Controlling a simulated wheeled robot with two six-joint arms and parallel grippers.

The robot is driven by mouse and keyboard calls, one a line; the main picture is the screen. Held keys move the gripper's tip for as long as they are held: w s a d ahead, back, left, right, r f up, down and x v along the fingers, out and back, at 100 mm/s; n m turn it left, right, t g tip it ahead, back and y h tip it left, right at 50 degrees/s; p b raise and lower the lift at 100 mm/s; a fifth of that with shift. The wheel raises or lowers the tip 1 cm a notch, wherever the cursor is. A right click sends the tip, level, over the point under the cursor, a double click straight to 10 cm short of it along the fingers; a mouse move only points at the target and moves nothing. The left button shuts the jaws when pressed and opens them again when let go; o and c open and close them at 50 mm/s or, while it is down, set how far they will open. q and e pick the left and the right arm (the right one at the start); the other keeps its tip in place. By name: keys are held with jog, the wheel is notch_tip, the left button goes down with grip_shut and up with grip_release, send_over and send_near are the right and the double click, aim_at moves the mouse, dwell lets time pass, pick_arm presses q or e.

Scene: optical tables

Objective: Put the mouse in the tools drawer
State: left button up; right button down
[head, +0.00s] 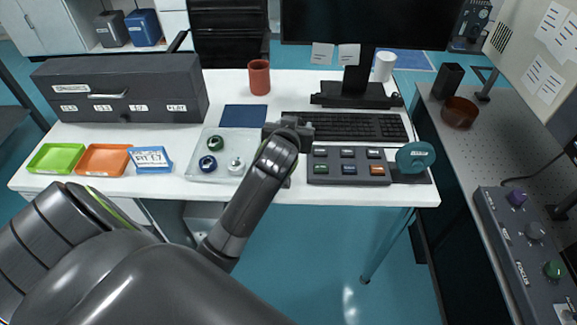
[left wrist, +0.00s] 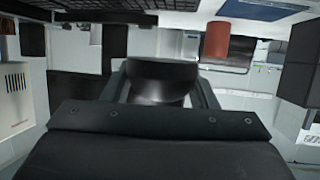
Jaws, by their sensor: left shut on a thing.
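My left gripper (head: 290,130) is above the table in front of the keyboard's left end. In the left wrist view the gripper (left wrist: 162,85) is shut on a dark rounded thing (left wrist: 160,72), which looks like the mouse. In the head view that thing is mostly hidden by the gripper and arm. The black drawer cabinet (head: 150,85) stands at the table's back left, with a handle (head: 108,94) and several white labels on its front. It looks closed; I cannot read which label says tools. My right gripper is not in view.
A red-brown cup (head: 259,77) and a blue pad (head: 244,116) lie between cabinet and keyboard (head: 345,127). A clear tray (head: 205,166) with knobs, and green (head: 56,158) and orange (head: 104,159) trays, lie in front. A teal round thing (head: 415,155) is at right.

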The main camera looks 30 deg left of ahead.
pick_arm(q)
jog(key=shift+s+a+f+y, duration=0.15)
jog(key=shift+a+f, duration=0.25)
jog(key=shift+f, duration=0.2)
jog(key=shift+a+f+y, duration=0.15)
jog(key=shift+a+f, duration=0.2)
jog(key=shift+f, duration=0.2)
notch_tip(320, 180, down, 5)
jog(key=shift+r+b, duration=0.1)
jog(key=shift+b, duration=0.25)
notch_tip(320, 180, down, 5)
jog(key=shift+d+r, duration=0.1)
jog(key=o, duration=1.2)
